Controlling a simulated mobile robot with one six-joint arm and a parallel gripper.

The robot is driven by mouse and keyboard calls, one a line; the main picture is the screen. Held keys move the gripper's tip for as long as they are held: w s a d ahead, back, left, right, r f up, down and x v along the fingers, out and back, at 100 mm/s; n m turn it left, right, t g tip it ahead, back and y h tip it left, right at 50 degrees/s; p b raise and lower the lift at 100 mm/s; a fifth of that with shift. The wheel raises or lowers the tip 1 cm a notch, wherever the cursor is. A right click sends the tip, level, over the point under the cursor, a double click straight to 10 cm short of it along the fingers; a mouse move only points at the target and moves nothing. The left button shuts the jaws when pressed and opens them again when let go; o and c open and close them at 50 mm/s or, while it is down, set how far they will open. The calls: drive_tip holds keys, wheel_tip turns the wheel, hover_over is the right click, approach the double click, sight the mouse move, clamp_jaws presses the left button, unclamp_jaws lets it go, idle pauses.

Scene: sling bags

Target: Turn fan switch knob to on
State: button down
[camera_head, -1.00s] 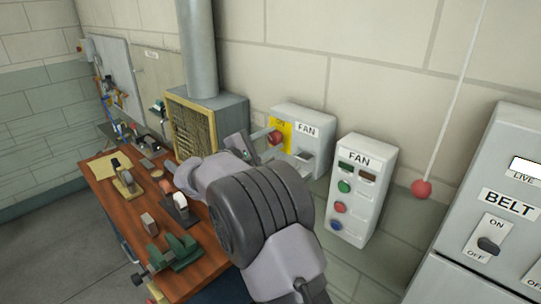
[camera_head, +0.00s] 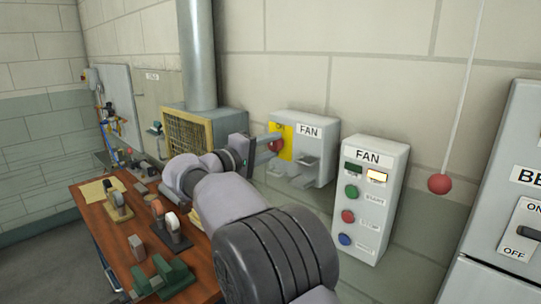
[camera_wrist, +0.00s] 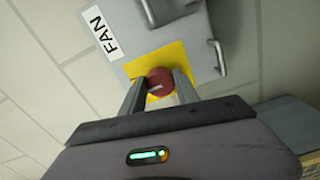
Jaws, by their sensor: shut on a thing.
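The fan switch is a grey box labelled FAN (camera_head: 322,146) on the wall, with a yellow plate (camera_head: 287,136) on its left part. The round red knob (camera_head: 275,143) sits on that plate, partly hidden by my fingers in the head view. My gripper (camera_wrist: 159,80) is shut on the red knob, one finger on each side. In the wrist view the knob (camera_wrist: 160,84) lies between the fingertips, with a pale mark across its face. The knob's exact pointing is hard to tell.
A second FAN box (camera_head: 362,205) with coloured buttons stands to the right; its right-hand lamp (camera_head: 376,176) is lit. A red ball (camera_head: 440,184) hangs on a cord.

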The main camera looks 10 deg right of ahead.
drive_tip(key=shift+m+b, duration=0.3)
drive_tip(key=shift+m, duration=0.1)
drive_tip(key=c, duration=0.9)
unclamp_jaws()
drive_tip(key=shift+a, duration=0.1)
drive_tip(key=p+v, duration=0.3)
drive_tip(key=v, duration=1.4)
drive_tip(key=shift+s, duration=0.15)
